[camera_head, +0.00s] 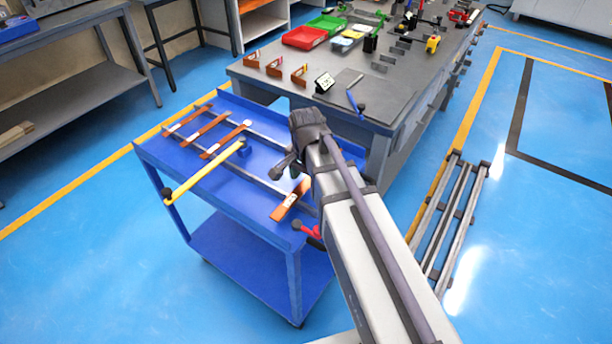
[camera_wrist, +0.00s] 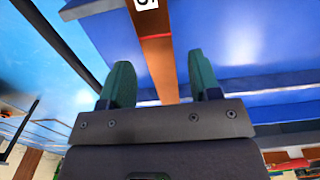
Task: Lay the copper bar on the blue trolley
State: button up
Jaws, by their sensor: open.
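The blue trolley (camera_head: 245,235) stands left of the grey workbench in the head view. A copper bar (camera_head: 290,198) lies on the right part of its top, partly hidden by my arm. Several other copper bars (camera_head: 205,134) lie side by side across a rail at the trolley's far left. In the wrist view, my gripper (camera_wrist: 161,82) is open with two green fingers apart. A copper bar (camera_wrist: 158,62) with a white label and a red line runs between and beyond the fingertips, over blue trolley surface. I cannot tell whether the fingers touch it.
A yellow bar with dark ends (camera_head: 205,172) crosses the trolley's near left. The grey workbench (camera_head: 345,80) behind holds brown brackets, a red bin (camera_head: 304,38), a green bin (camera_head: 327,24) and tools. A slatted metal rack (camera_head: 448,220) is on the floor at right. Blue floor lies open at left.

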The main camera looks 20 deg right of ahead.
aim_at(306, 184)
notch_tip(306, 184, up, 12)
jog(key=p, duration=1.1)
jog(key=s+n, duration=0.9)
jog(key=n, duration=0.1)
jog(key=shift+s, duration=0.3)
